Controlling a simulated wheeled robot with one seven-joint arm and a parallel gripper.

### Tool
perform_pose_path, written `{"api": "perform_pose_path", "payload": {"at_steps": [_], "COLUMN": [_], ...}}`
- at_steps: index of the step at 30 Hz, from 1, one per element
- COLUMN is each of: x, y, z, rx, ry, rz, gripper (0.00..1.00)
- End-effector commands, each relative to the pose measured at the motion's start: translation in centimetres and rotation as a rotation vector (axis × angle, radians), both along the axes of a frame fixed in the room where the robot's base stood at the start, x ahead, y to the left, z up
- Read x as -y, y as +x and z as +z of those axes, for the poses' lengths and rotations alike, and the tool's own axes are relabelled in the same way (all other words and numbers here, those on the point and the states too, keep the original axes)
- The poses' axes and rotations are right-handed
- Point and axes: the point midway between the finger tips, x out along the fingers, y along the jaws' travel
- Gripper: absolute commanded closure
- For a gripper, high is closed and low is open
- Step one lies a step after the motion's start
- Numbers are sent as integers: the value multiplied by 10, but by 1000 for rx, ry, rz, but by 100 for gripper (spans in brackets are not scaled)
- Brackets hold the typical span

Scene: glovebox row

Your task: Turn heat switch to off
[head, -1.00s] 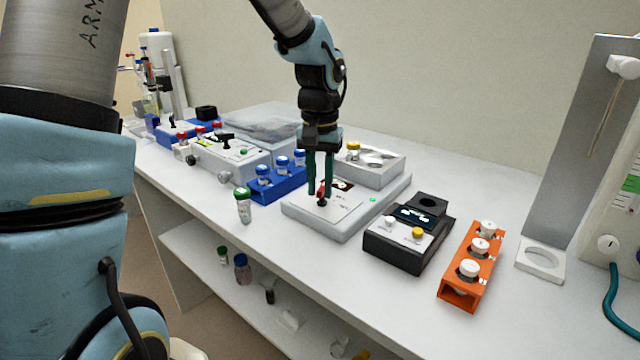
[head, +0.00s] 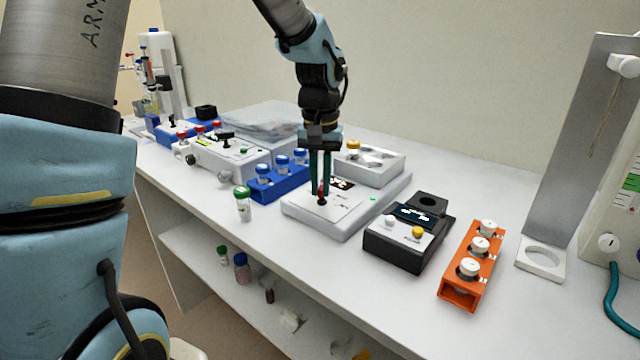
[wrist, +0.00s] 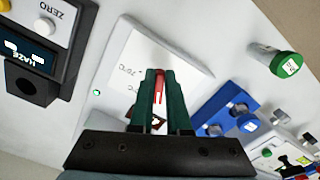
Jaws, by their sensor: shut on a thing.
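The heat switch is a small red lever (wrist: 159,88) on the sloped front panel of a white device (head: 347,228). In the head view the lever is mostly hidden by the fingers. My gripper (head: 320,192) points straight down over the panel. Its two green fingers, also in the wrist view (wrist: 159,80), are closed in on the red lever, one on each side. The panel carries printed labels beside the lever, partly readable as temperatures. A small green light (head: 373,198) is lit to the right on the device.
A black meter (head: 398,250) with a display and an orange rack (head: 459,295) of white-capped vials stand to the right. A green-capped vial (head: 243,205) and a blue rack (head: 283,187) stand to the left. A white tray (head: 385,174) sits behind the panel.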

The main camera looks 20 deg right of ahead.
Motion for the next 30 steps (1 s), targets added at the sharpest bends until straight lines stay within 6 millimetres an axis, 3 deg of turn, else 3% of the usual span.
{"api": "perform_pose_path", "payload": {"at_steps": [18,30], "x": [8,11], "y": [-2,-2], "z": [0,1], "rx": [1,2], "ry": [-2,-3], "rz": [486,687], "gripper": [100,100]}}
